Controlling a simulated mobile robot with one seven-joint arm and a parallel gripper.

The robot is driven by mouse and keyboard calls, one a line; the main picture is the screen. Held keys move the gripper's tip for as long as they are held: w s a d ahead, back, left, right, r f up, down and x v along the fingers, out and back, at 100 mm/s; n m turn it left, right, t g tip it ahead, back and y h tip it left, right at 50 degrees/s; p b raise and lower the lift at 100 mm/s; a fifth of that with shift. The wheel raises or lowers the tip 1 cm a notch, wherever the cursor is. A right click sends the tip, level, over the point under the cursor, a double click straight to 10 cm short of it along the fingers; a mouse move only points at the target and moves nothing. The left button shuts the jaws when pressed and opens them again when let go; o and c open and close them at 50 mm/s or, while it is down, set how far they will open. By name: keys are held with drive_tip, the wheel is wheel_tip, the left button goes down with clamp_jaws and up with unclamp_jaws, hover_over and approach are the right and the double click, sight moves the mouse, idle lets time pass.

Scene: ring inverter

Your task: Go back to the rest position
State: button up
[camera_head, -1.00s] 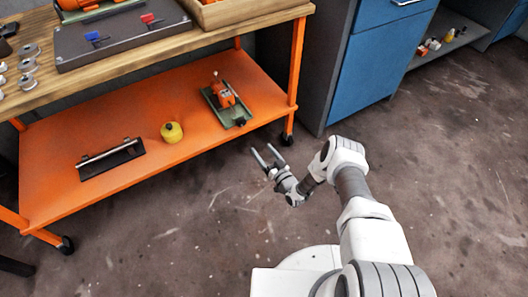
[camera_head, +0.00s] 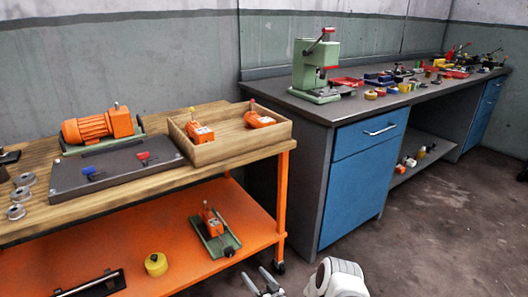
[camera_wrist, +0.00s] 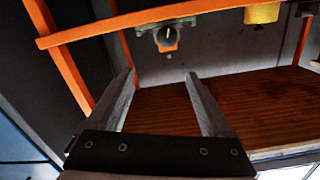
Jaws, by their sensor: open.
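My gripper (camera_head: 262,280) shows at the bottom edge of the head view, in front of the orange cart's lower shelf (camera_head: 180,262) and to the right of the yellow cylinder. Its two fingers are apart, with nothing between them. In the wrist view my gripper (camera_wrist: 158,76) is also open and empty, and its fingers point toward the orange cart frame (camera_wrist: 140,20). Part of my white arm (camera_head: 338,277) shows at the bottom of the head view; the rest of the arm is out of the picture.
On the lower shelf are a green fixture with an orange part (camera_head: 212,232), a yellow cylinder (camera_head: 156,264) and a dark bar. An orange motor (camera_head: 98,127) and a wooden tray (camera_head: 232,155) stand on top. A blue cabinet (camera_head: 352,190) is at right. The floor (camera_head: 430,235) beyond is clear.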

drive_tip(key=w+d+r+n+g+h, duration=0.1)
drive_tip(key=w+d+r+h, duration=0.1)
drive_tip(key=w+r, duration=0.75)
drive_tip(key=s+d+r+g+h, duration=0.15)
drive_tip(key=d+r, duration=0.25)
drive_tip(key=r, duration=0.9)
drive_tip(key=s+d+r+g+h, duration=0.1)
drive_tip(key=d+r+h, duration=0.25)
drive_tip(key=r, duration=1.05)
drive_tip(key=s+d+r+m+g+h, duration=0.1)
drive_tip(key=s+d+r+h, duration=0.15)
drive_tip(key=s+r, duration=0.5)
drive_tip(key=s+d+r+m+g+h, duration=0.1)
drive_tip(key=s+d+r, duration=0.4)
drive_tip(key=s, duration=0.4)
drive_tip(key=s+r+m+g+p, duration=0.1)
drive_tip(key=s+r+g, duration=0.1)
drive_tip(key=s, duration=1.2)
drive_tip(key=s+r+m+g, duration=0.1)
drive_tip(key=s+r+m, duration=0.1)
drive_tip(key=s, duration=1.2)
wheel_tip(320, 180, up, 28)
drive_tip(key=p, duration=2.7)
drive_tip(key=shift+w+d+f+y+p, duration=0.15)
drive_tip(key=shift+w+d+y+p, duration=0.05)
drive_tip(key=shift+y+p, duration=0.15)
